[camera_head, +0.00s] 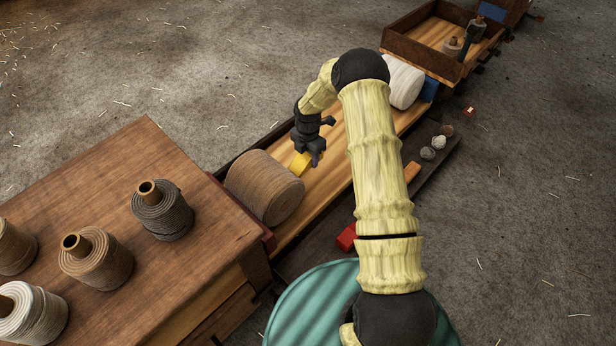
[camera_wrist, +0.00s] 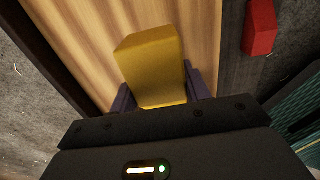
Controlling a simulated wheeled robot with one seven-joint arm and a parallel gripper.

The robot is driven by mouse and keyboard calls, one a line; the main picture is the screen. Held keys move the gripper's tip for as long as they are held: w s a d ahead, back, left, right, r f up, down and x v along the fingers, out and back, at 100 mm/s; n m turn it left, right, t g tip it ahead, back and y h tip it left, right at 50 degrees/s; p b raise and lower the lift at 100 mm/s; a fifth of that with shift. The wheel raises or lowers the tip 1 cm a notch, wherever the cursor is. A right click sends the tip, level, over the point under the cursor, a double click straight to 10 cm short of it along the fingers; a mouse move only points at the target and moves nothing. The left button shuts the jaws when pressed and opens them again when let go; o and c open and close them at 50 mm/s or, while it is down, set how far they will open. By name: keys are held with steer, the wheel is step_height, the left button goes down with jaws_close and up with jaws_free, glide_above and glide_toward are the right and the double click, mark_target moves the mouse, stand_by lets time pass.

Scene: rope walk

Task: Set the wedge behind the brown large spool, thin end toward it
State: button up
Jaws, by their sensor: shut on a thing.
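My gripper (camera_head: 312,157) is shut on the yellow wedge (camera_head: 300,164), just right of the brown large spool (camera_head: 264,187) in the head view. The spool lies on its side on the wooden bed of a long tray (camera_head: 319,190). In the wrist view the wedge (camera_wrist: 151,62) sits between the two dark fingers, over the bare wood. I cannot tell whether the wedge touches the wood or the spool, nor which way its thin end points. The spool is not in the wrist view.
A white spool (camera_head: 402,84) and a blue block (camera_head: 429,88) are at the tray's far end. A red block (camera_head: 347,237) lies beside the tray's right edge. A wooden table (camera_head: 110,210) with several upright spools stands at the left. Bare wood lies between the two large spools.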

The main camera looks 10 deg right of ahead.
steer(key=b, duration=0.1)
glide_above(308, 178)
step_height(308, 178, down, 4)
steer(key=shift+f, duration=0.1)
steer(key=shift+f+b, duration=1.4)
steer(key=shift+f, duration=0.85)
steer(key=shift+f, duration=0.15)
steer(key=o, duration=1.2)
steer(key=shift+c, duration=0.2)
step_height(308, 178, up, 12)
steer(key=p, duration=0.6)
